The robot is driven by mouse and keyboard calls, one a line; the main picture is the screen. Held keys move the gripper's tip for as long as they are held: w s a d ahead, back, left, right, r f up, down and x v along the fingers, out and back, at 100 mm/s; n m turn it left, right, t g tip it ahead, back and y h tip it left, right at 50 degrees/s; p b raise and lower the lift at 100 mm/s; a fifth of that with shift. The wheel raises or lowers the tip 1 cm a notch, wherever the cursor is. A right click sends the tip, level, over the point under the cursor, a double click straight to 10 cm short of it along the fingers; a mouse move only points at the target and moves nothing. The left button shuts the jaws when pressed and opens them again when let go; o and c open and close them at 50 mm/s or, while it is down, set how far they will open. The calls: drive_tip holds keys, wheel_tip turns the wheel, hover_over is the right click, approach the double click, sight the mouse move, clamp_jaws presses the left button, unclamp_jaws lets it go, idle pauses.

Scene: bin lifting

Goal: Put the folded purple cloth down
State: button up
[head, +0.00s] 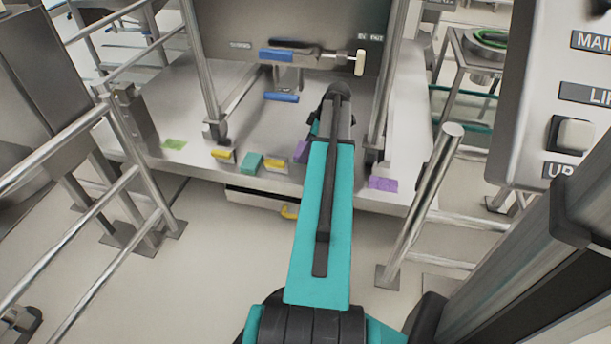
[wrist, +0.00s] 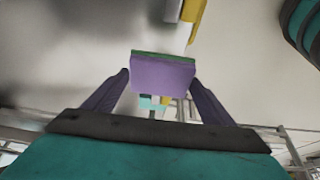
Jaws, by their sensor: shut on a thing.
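In the wrist view, my gripper (wrist: 160,78) has its two dark fingers shut on a thick purple piece with a green edge, the folded purple cloth (wrist: 162,74). It sits between the fingertips, its broad face towards the camera. In the head view, my arm reaches forward over the steel platform (head: 345,178) and hides most of my gripper. A bit of purple (head: 301,151) shows just left of the arm's end; I cannot tell whether it is the held cloth. Whether the held cloth touches any surface is hidden.
A flat purple piece (head: 383,184) lies at the platform's front right, a green one (head: 174,144) at its left. Yellow (head: 223,155) and teal (head: 251,162) blocks sit along the front edge. Upright posts (head: 200,70) and side rails (head: 430,190) flank the arm.

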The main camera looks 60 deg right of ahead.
drive_tip(key=shift+f+b, duration=0.9)
drive_tip(key=shift+f, duration=1.6)
drive_tip(key=shift+f+b, duration=0.95)
drive_tip(key=shift+f, duration=1.55)
drive_tip(key=shift+f, duration=0.1)
drive_tip(key=o, duration=1.1)
drive_tip(key=p+v, duration=0.4)
drive_tip(key=v, duration=0.8)
